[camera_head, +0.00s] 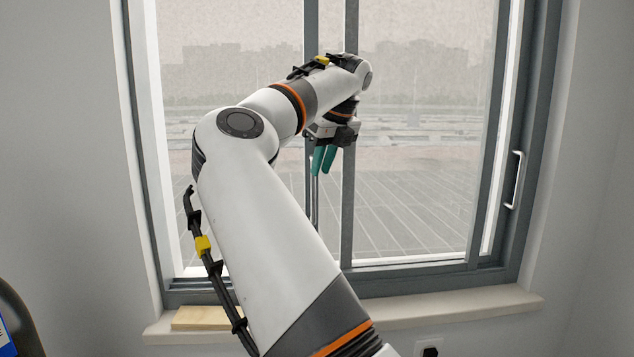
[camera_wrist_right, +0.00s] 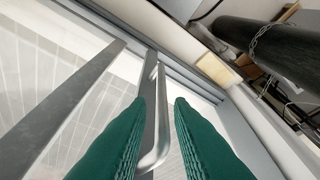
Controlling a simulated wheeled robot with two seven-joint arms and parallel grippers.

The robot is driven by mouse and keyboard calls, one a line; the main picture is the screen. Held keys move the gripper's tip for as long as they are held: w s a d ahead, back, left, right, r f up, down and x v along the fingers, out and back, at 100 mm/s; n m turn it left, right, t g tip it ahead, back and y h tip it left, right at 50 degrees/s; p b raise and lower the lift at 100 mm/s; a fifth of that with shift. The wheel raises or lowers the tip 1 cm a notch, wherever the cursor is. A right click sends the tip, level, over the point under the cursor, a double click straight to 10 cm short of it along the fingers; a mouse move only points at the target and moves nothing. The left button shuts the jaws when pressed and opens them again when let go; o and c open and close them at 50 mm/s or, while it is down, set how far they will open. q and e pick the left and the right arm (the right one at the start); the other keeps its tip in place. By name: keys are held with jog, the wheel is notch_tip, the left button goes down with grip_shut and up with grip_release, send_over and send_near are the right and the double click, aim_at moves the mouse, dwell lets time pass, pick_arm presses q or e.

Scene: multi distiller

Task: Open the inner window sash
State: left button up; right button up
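The window (camera_head: 420,150) fills the middle of the head view, with two upright grey stiles close together near its centre. I cannot tell for certain which sash is the inner one. A slim metal handle (camera_wrist_right: 156,120) shows between my right fingers in the right wrist view, mounted along a grey stile (camera_wrist_right: 150,90). My right gripper (camera_head: 323,160) has teal fingers and hangs at the central stiles. In the right wrist view its fingers (camera_wrist_right: 160,100) are apart, one on each side of the handle, with gaps visible. My left gripper is out of view.
A second, white handle (camera_head: 515,180) is on the window's right side. The sill (camera_head: 460,303) runs below, with a flat wooden block (camera_head: 200,318) at its left. A wall socket (camera_head: 430,348) is under the sill. My right arm hides part of the left pane.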

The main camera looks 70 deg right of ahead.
jog(key=v, duration=0.6)
jog(key=shift+r, duration=0.25)
jog(key=shift+s+f, duration=0.1)
jog(key=shift+s, duration=0.05)
